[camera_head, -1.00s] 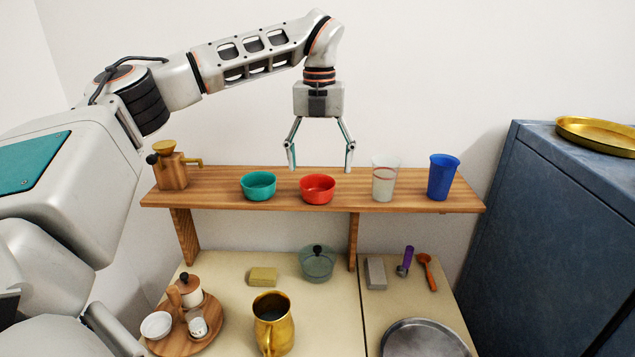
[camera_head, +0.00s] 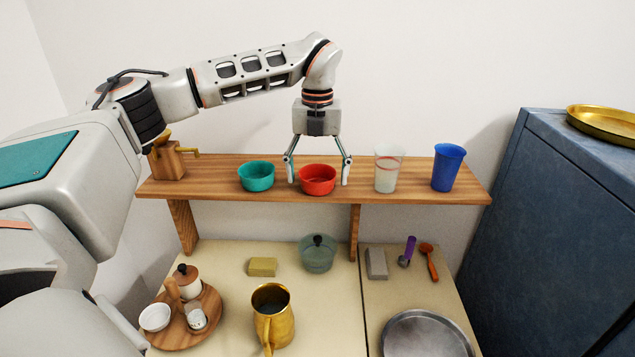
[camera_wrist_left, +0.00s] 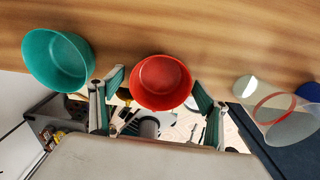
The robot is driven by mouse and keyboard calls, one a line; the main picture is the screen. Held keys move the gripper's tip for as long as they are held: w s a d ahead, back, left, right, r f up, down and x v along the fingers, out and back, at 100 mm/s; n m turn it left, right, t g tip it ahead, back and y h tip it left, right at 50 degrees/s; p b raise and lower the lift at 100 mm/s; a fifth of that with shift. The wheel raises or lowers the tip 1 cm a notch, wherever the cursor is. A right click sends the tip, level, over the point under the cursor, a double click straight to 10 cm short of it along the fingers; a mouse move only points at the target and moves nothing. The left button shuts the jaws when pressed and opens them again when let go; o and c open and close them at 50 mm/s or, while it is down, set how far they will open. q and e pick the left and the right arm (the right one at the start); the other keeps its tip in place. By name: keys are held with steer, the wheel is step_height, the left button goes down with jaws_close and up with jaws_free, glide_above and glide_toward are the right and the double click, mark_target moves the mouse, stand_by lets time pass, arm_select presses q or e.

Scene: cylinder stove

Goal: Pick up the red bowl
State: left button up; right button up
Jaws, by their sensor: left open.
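The red bowl (camera_head: 318,183) stands upright on the wooden shelf, between a teal bowl and a clear glass. My left gripper (camera_head: 318,182) is open and points down, with one finger on each side of the red bowl. In the left wrist view the red bowl (camera_wrist_left: 162,82) sits between the two open fingers (camera_wrist_left: 155,108), with small gaps at its sides. I cannot tell whether either finger touches it. My right gripper is not in view.
The teal bowl (camera_head: 256,176) is close to the left finger. The clear glass (camera_head: 387,168) and a blue cup (camera_head: 448,167) stand to the right on the shelf (camera_head: 215,180). A gold mug (camera_head: 272,318) and a lidded pot (camera_head: 318,254) stand on the counter below.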

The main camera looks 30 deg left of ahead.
arm_select(q)
steer(key=c, duration=1.2)
steer(key=shift+r, duration=0.1)
